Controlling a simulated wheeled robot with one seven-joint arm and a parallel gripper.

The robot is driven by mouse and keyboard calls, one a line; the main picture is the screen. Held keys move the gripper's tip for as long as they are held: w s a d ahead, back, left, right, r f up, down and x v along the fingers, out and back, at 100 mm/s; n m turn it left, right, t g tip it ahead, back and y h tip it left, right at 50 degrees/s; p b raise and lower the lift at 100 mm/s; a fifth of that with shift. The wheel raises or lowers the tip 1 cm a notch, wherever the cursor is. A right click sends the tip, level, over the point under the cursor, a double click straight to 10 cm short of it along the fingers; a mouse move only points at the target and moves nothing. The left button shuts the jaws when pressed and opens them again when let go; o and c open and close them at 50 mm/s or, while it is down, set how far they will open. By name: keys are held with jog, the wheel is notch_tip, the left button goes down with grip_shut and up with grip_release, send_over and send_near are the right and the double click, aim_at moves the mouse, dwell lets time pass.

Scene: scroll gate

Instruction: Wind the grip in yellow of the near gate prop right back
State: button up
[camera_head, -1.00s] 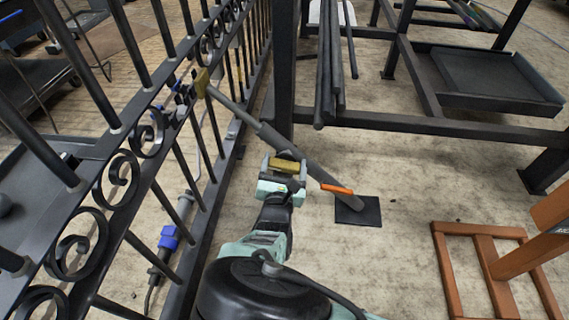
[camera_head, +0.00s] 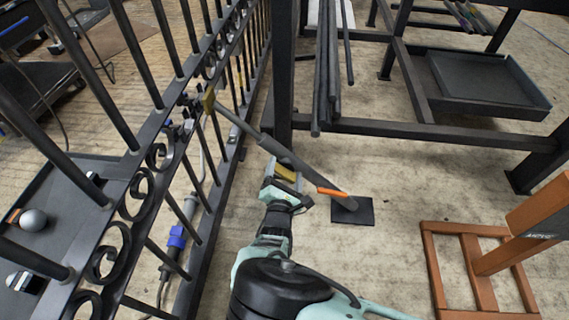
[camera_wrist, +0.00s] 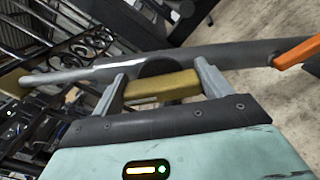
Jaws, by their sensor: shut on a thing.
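The near gate prop (camera_head: 302,165) is a grey pole slanting from the scrollwork gate (camera_head: 165,148) down to a dark floor plate (camera_head: 352,211). A yellow-brown block (camera_head: 208,100) is at its upper end, and an orange lever (camera_head: 332,192) is near its foot. My gripper (camera_head: 284,174) is beside the middle of the pole, shut on the yellow grip (camera_head: 286,173). In the wrist view, the yellow grip (camera_wrist: 160,86) lies between both fingers, close against a dark round hub on the pole. The hub is partly hidden by the grip.
A dark steel rack (camera_head: 430,130) with a black tray (camera_head: 485,78) stands at the back right. An orange-brown stand (camera_head: 470,270) is at the right front. A blue-collared tool (camera_head: 176,238) lies by the gate's foot. Bare floor lies between the prop and the stand.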

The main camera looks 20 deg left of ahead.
jog(key=m+p, duration=0.5)
jog(key=shift+d+m, duration=0.2)
jog(key=shift+m, duration=0.1)
jog(key=shift+f+m+p, duration=0.2)
jog(key=shift+m+p, duration=0.6)
jog(key=shift+m, duration=0.3)
jog(key=shift+f+m+p, duration=0.15)
jog(key=shift+m+p, duration=0.6)
jog(key=shift+m, duration=0.35)
jog(key=o, duration=1)
jog(key=shift+s, duration=0.1)
